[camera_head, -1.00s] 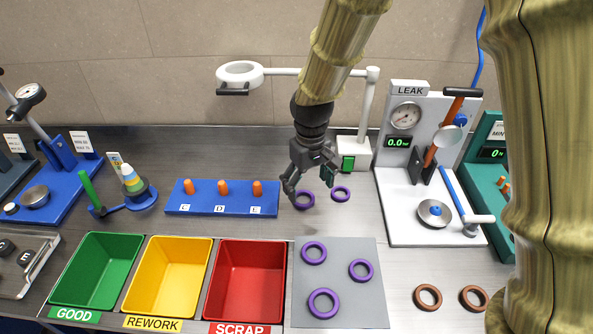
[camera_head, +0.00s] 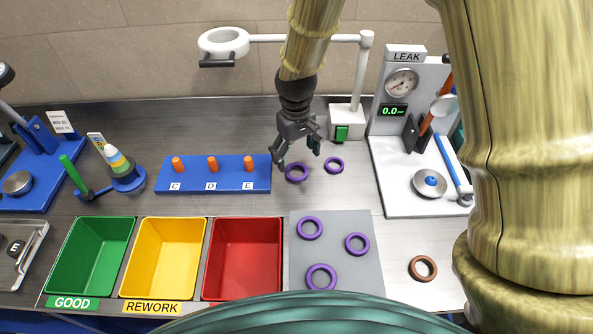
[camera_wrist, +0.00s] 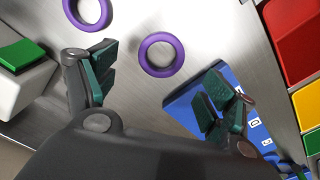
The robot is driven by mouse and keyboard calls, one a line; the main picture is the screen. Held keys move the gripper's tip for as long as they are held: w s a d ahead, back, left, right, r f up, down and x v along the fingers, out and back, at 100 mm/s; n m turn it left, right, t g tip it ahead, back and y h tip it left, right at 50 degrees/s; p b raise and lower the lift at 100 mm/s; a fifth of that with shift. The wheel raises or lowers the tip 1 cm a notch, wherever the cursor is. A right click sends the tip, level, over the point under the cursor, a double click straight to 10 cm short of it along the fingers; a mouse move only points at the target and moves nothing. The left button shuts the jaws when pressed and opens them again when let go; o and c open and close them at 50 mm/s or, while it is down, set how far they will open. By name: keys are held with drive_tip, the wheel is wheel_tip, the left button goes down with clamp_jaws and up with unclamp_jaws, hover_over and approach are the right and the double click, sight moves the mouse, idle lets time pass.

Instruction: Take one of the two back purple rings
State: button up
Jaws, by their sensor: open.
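Two purple rings lie flat on the steel bench at the back: the left back ring (camera_head: 297,172) and the right back ring (camera_head: 334,165). My gripper (camera_head: 298,157) is open and empty, above and just behind the left back ring. In the wrist view the left back ring (camera_wrist: 161,55) lies ahead of the gap between my open fingers (camera_wrist: 158,95), and the right back ring (camera_wrist: 87,12) is partly cut off at the top edge. Three more purple rings lie on the grey mat (camera_head: 336,262), one of them the front ring (camera_head: 321,276).
The blue peg block (camera_head: 213,184) with orange pegs stands close left of the back rings. The lamp base with a green button (camera_head: 342,132) is behind right. The leak tester (camera_head: 408,200) is right. Green, yellow and red bins (camera_head: 243,258) stand in front left.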

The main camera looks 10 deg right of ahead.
sight(296, 173)
drive_tip(key=shift+w+f+p, duration=0.1)
drive_tip(key=shift+f+p, duration=1.05)
drive_tip(key=shift+f, duration=1.45)
drive_tip(key=c, duration=1)
